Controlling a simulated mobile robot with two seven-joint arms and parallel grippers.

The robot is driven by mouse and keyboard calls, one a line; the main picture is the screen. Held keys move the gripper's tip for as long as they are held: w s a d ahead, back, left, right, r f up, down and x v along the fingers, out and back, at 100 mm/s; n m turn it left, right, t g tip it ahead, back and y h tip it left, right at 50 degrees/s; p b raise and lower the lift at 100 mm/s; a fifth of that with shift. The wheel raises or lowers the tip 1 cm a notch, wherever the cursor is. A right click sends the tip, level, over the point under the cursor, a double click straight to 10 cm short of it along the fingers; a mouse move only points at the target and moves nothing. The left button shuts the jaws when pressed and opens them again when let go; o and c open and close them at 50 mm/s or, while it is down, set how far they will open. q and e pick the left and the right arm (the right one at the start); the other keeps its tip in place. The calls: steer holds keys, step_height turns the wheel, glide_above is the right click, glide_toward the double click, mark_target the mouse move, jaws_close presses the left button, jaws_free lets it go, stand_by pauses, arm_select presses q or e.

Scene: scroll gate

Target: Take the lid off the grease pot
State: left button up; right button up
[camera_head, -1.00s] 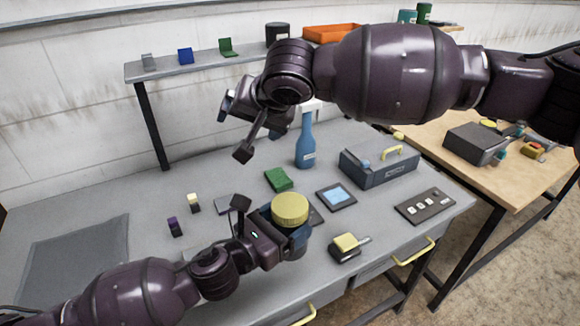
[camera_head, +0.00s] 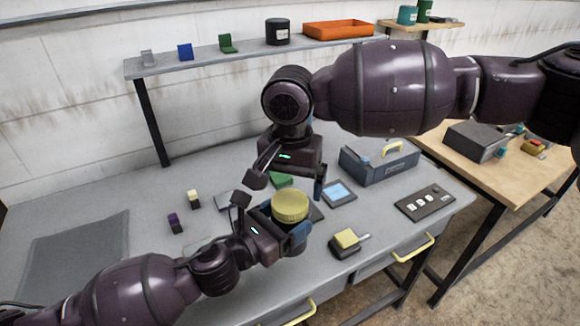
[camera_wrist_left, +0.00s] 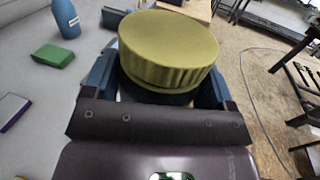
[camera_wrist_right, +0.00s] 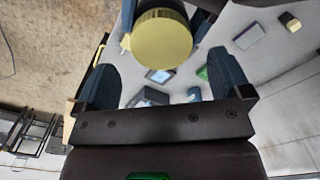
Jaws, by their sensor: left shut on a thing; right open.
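The grease pot (camera_wrist_left: 160,93) is dark, with a ribbed olive-yellow lid (camera_head: 290,206) seated on top. My left gripper (camera_head: 282,238) is shut around the pot body below the lid and holds it upright; its blue fingers flank the pot in the left wrist view. My right gripper (camera_head: 288,190) is open, pointing down just behind and above the lid in the head view. In the right wrist view the lid (camera_wrist_right: 162,40) shows ahead between the open blue fingers, with a gap on both sides. Most of the pot body is hidden in the head view.
A blue bottle (camera_wrist_left: 66,18) stands behind, hidden in the head view. A green block (camera_head: 281,180), a tablet (camera_head: 339,193), a grey-blue toolbox (camera_head: 378,166), a yellow-topped block (camera_head: 346,239) and a switch panel (camera_head: 424,203) lie around.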

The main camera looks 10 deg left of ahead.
mark_target(290, 201)
steer(key=shift+f, duration=2.1)
steer(key=c, duration=1)
steer(key=n, duration=0.3)
steer(key=o, duration=1)
